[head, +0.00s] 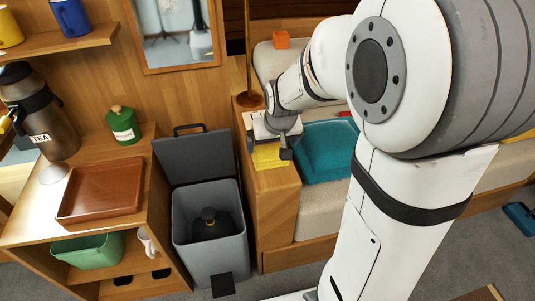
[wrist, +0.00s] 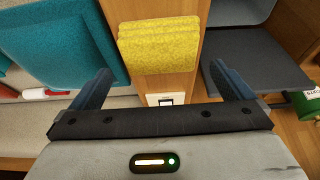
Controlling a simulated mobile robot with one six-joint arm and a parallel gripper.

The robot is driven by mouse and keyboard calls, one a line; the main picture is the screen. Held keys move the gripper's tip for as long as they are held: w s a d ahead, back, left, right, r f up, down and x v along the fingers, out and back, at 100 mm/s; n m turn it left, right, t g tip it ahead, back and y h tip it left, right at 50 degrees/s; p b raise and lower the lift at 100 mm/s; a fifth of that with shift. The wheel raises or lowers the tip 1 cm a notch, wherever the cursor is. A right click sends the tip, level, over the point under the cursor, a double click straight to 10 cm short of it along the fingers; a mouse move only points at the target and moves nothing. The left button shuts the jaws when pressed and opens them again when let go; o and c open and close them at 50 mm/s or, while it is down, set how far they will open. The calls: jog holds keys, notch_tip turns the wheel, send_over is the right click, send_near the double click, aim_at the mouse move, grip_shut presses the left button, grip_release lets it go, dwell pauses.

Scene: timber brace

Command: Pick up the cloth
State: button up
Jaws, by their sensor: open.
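A folded yellow cloth (head: 268,157) lies on the narrow wooden ledge at the end of the bench. In the wrist view the cloth (wrist: 158,46) shows as a layered yellow bundle hanging over or lying along the wood, ahead of the fingers and between their lines. My gripper (head: 269,147) is over the cloth in the head view and hides part of it. In the wrist view my gripper (wrist: 161,70) has its two blue-grey fingers wide apart with nothing between them. I cannot tell the exact height of the fingers above the cloth.
A teal cushion (head: 327,150) lies right of the ledge, and a grey bin (head: 210,255) with its lid up stands left of it. A thin post (head: 247,50) rises behind. A small white card or switch (wrist: 166,100) shows below the cloth.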

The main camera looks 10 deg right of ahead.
aim_at(270, 151)
jog(key=shift+b+x, duration=0.3)
jog(key=shift+x, duration=0.5)
jog(key=b+x, duration=0.1)
jog(key=x, duration=0.2)
jog(key=shift+w+a+f, duration=0.15)
jog(key=shift+f, duration=0.2)
jog(key=shift+r, duration=0.1)
jog(key=shift+c, duration=0.2)
jog(key=shift+c, duration=2.2)
jog(key=c, duration=0.3)
notch_tip(270, 151, up, 10)
jog(key=p, duration=0.3)
